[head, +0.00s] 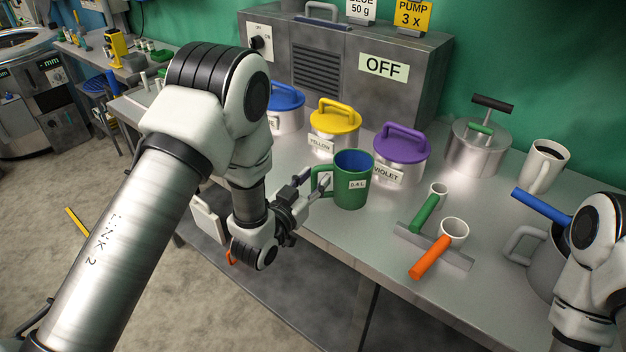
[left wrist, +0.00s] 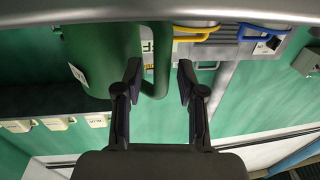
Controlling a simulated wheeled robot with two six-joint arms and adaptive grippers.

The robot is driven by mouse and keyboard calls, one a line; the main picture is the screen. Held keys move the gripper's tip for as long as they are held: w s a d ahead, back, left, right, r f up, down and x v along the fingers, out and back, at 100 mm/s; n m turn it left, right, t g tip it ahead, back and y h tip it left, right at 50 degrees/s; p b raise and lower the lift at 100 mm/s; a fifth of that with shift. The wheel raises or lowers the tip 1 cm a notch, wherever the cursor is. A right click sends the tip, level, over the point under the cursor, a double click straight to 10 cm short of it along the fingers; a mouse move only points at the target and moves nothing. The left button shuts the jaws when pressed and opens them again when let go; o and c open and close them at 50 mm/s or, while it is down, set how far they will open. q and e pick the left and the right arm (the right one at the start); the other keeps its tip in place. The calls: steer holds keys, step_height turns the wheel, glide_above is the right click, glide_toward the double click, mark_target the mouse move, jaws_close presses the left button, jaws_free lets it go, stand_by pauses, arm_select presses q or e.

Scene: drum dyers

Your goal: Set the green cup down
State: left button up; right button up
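The green cup (head: 350,190) has a blue inside and a white label. It is upright at the front part of the steel bench, and its base seems to rest on the bench top. Its handle (head: 320,180) points left, towards my left gripper (head: 309,184). In the left wrist view the cup (left wrist: 98,55) is at the upper left, and the handle (left wrist: 161,60) lies between the two spread fingers of my left gripper (left wrist: 159,75), with a gap on the right side. My right arm shows at the lower right of the head view, but its gripper is out of frame.
Canisters with blue (head: 286,97), yellow (head: 335,115) and violet (head: 402,143) lids stand behind the cup. To its right are a grey rack (head: 462,259) with green and orange handled scoops, a steel pot (head: 476,150) and a white mug (head: 543,168). Some bench in front is clear.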

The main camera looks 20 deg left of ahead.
arm_select(q)
steer(key=shift+f, duration=0.1)
steer(key=shift+s+a, duration=0.1)
steer(key=shift+s, duration=0.25)
steer(key=b+v, duration=0.2)
steer(key=v, duration=0.9)
steer(key=s+a+f+n+g+y, duration=0.1)
steer(key=s+f+g, duration=0.3)
steer(key=f, duration=0.5)
steer(key=s+f+g+y, duration=0.1)
steer(key=s+f+g, duration=0.3)
steer(key=f, duration=0.6)
steer(key=s+a+f+n+g+y, duration=0.1)
steer(key=s+f+g, duration=0.4)
steer(key=s, duration=0.3)
steer(key=s+a+f+n+g, duration=0.1)
steer(key=s+f+g, duration=0.3)
steer(key=s, duration=0.5)
steer(key=shift+a+f+g+y, duration=0.4)
steer(key=shift+f, duration=0.45)
